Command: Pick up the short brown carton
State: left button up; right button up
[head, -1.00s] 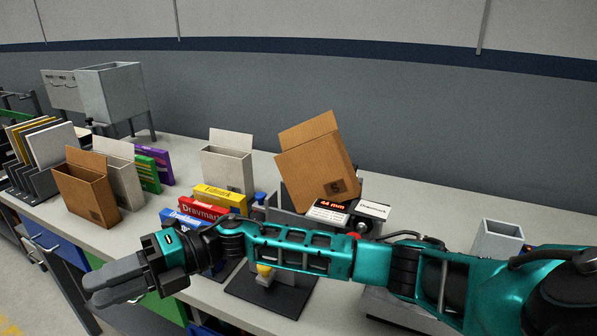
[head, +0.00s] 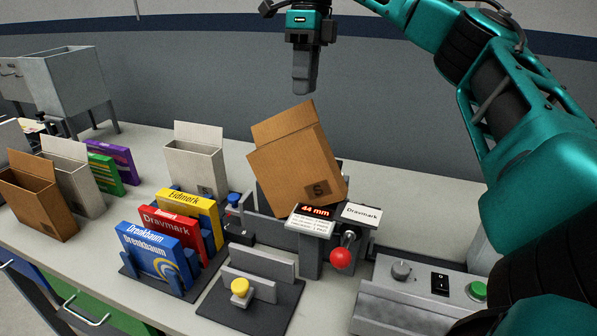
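A brown carton (head: 297,160) marked with an S sits tilted on the device in the middle of the bench, its top flap raised. Another brown carton (head: 38,200), open at the top, stands upright at the left; its right side is beside a white carton. My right gripper (head: 304,88) points down above the tilted brown carton, apart from it. Its fingers overlap from this side, so I cannot tell whether they are open or shut. My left gripper is not in view.
A red-knobbed lever (head: 341,258) and a 44 mm display (head: 314,212) stand before the tilted carton. Blue (head: 150,250), red (head: 170,228) and yellow (head: 188,204) boxes stand in a rack at left. A white carton (head: 195,165) stands behind them. A control box (head: 415,295) is at right.

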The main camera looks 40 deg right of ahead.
aim_at(299, 143)
jog(key=f, duration=0.5)
jog(key=a+f+b, duration=0.1)
jog(key=f, duration=0.1)
jog(key=shift+s+a+f, duration=0.1)
jog(key=shift+s+f, duration=0.05)
jog(key=shift+s, duration=0.25)
jog(key=shift+s+a+f, duration=0.1)
jog(key=shift+a+f, duration=0.2)
jog(key=shift+f, duration=0.55)
jog(key=shift+s+a+f, duration=0.15)
jog(key=shift+a+f, duration=0.1)
jog(key=shift+f, duration=0.55)
jog(key=shift+s+a+f, duration=0.1)
jog(key=shift+a+f, duration=0.2)
jog(key=shift+f, duration=0.55)
jog(key=shift+c, duration=0.3)
grip_shut()
